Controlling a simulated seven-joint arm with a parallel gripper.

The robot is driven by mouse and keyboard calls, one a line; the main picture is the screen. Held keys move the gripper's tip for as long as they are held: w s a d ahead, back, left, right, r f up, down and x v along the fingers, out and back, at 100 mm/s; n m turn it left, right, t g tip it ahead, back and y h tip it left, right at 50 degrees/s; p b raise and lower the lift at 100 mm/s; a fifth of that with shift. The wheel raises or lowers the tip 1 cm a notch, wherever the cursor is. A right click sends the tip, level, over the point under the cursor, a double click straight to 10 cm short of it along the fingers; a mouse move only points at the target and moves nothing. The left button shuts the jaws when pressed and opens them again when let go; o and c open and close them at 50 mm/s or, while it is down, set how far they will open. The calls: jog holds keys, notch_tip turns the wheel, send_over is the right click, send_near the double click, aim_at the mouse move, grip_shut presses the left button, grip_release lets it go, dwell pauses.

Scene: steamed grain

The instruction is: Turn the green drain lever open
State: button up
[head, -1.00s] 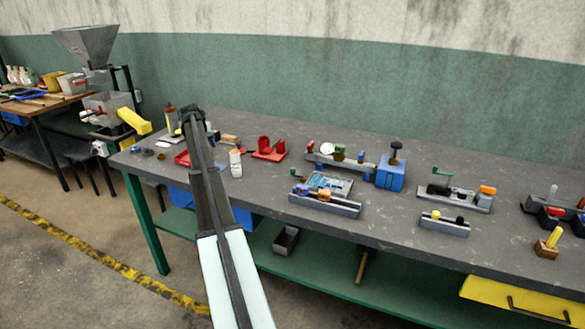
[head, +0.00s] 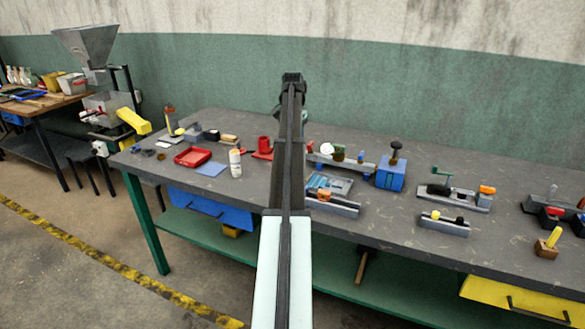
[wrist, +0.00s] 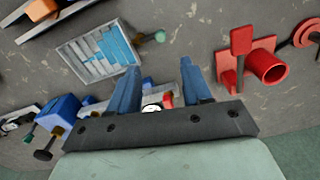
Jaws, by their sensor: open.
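In the wrist view my gripper (wrist: 159,66) is open and empty, its two blue fingers apart above the bench. Just beyond the fingertips a green-knobbed lever (wrist: 160,36) sticks out from the side of a grey tray with blue strips (wrist: 101,52). The lever is apart from the fingers. In the head view the tray (head: 336,186) stands mid-bench, partly behind my arm, and this lever is hidden. I cannot tell which is the drain lever.
A red fixture with a tube (wrist: 267,66) lies right of the fingers in the wrist view. A blue box with a black knob (head: 390,174) and a grey rail (head: 343,162) stand near the tray. The bench (head: 250,190) has bare patches left of my arm.

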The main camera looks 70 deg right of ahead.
notch_tip(320, 180, down, 13)
jog(key=shift+f, duration=0.1)
dwell(0.4)
jog(key=shift+c, duration=0.5)
grip_shut()
